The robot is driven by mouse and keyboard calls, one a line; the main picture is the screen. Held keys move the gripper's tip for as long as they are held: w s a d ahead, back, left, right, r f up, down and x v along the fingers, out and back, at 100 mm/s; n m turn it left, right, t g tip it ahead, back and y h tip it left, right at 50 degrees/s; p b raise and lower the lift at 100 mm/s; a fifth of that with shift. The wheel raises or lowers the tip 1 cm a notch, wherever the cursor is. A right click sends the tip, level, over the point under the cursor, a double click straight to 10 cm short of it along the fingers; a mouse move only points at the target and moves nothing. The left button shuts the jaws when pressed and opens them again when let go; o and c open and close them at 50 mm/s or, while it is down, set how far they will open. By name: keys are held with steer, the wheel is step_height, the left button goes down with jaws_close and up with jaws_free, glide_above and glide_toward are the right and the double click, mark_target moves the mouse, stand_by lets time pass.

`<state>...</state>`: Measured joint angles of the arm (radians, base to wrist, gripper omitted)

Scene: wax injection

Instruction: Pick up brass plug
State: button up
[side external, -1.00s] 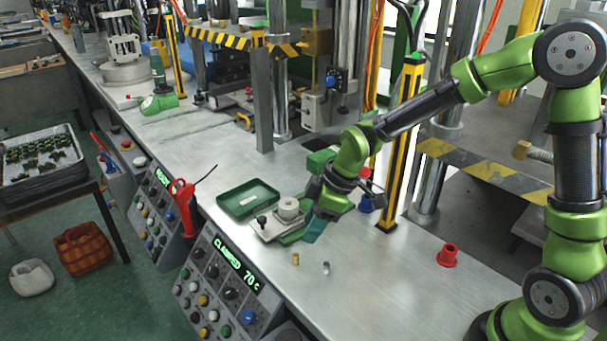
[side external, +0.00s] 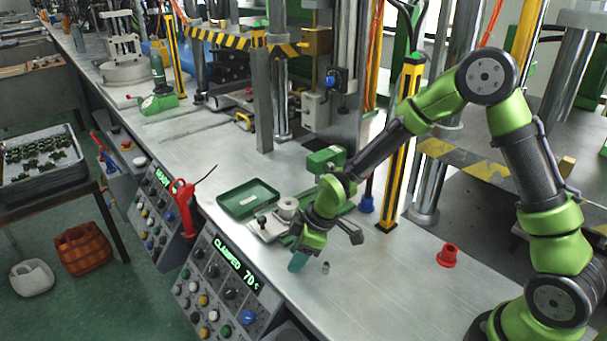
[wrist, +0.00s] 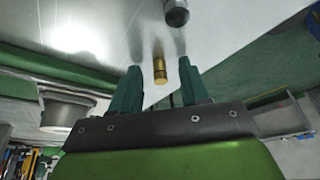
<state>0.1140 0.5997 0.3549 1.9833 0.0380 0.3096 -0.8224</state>
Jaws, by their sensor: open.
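The brass plug (wrist: 159,70) is a small gold cylinder standing on the metal bench in the wrist view. It lies between and just beyond the two green fingertips of my gripper (wrist: 160,88), with gaps at both sides. In the side external view my gripper (side external: 299,262) points down low over the bench, and it hides the brass plug there. The fingers are open and empty.
A small steel-grey plug (side external: 326,268) stands close to the right of my gripper; it also shows in the wrist view (wrist: 176,13). A red cup-shaped piece (side external: 448,256) stands farther right. A green tray (side external: 248,212) and a metal fixture (side external: 268,230) lie to the left.

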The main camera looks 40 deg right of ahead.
steer(key=shift+c, duration=0.3)
jaws_close()
steer(key=shift+r, duration=0.1)
steer(key=shift+r, duration=0.6)
step_height(320, 180, up, 2)
steer(key=shift+r, duration=0.15)
steer(key=s+d, duration=0.1)
steer(key=s, duration=0.4)
steer(key=s+d+r, duration=0.1)
steer(key=s+d, duration=0.1)
steer(key=s, duration=0.3)
steer(key=s+d, duration=0.1)
steer(key=s, duration=0.4)
steer(key=shift+s+d+r, duration=0.15)
steer(key=shift+s, duration=0.05)
